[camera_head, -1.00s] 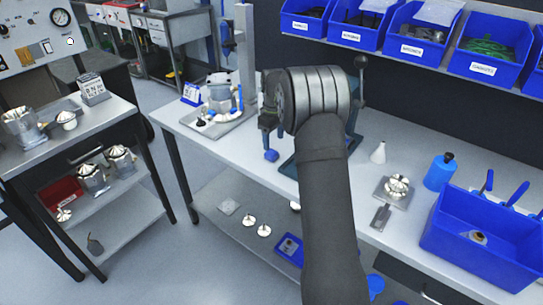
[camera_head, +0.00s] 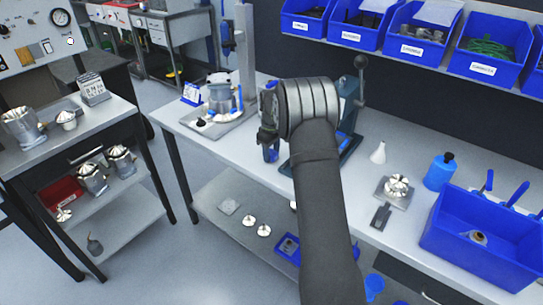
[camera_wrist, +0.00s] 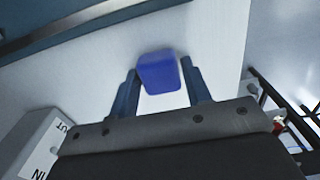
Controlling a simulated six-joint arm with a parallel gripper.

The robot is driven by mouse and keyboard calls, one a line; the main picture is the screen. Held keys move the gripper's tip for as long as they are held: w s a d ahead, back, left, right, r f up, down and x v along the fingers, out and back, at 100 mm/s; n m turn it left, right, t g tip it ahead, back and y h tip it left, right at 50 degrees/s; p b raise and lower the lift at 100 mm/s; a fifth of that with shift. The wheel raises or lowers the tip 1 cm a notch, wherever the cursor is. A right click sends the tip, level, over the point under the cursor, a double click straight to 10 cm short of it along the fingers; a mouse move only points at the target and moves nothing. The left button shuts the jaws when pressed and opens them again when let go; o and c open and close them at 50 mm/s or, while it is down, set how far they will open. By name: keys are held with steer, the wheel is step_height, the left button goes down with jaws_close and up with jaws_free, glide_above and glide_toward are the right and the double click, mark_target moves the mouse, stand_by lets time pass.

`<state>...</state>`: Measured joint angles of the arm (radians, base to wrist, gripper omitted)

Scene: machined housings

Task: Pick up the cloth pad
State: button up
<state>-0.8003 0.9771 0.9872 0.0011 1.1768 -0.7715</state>
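A small blue block-like pad (camera_wrist: 160,72), which I take as the cloth pad, lies on the pale bench top. In the head view the blue pad (camera_head: 271,154) shows directly below my gripper (camera_head: 268,138), near the bench's front edge. In the wrist view my gripper (camera_wrist: 160,80) has its two fingers apart, one on each side of the pad, near its side edges. Narrow pale gaps show beside the pad's lower part. Whether the fingertips touch it is hard to tell.
A blue press-like fixture (camera_head: 345,125) stands just right of my gripper. A white IN/OUT block (camera_wrist: 42,145) shows at lower left in the wrist view. A machined housing (camera_head: 222,97) on a plate stands left. A blue bin (camera_head: 480,245) is far right.

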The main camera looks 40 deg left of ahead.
mark_target(275, 153)
steer(key=c, duration=0.5)
steer(key=shift+r, duration=0.6)
steer(key=r, duration=0.2)
steer(key=d+r, duration=0.1)
steer(key=shift+w+d+r, duration=0.1)
steer(key=shift+w+r, duration=0.1)
steer(key=shift+r, duration=0.15)
steer(key=d+r, duration=0.2)
steer(key=d, duration=0.1)
steer(key=w+d+r, duration=0.1)
steer(key=d+r, duration=0.1)
steer(key=d, duration=0.1)
steer(key=w+d+r, duration=0.1)
steer(key=d+r, duration=0.1)
steer(key=d, duration=0.2)
steer(key=shift+w+d, duration=0.1)
steer(key=shift+w, duration=0.1)
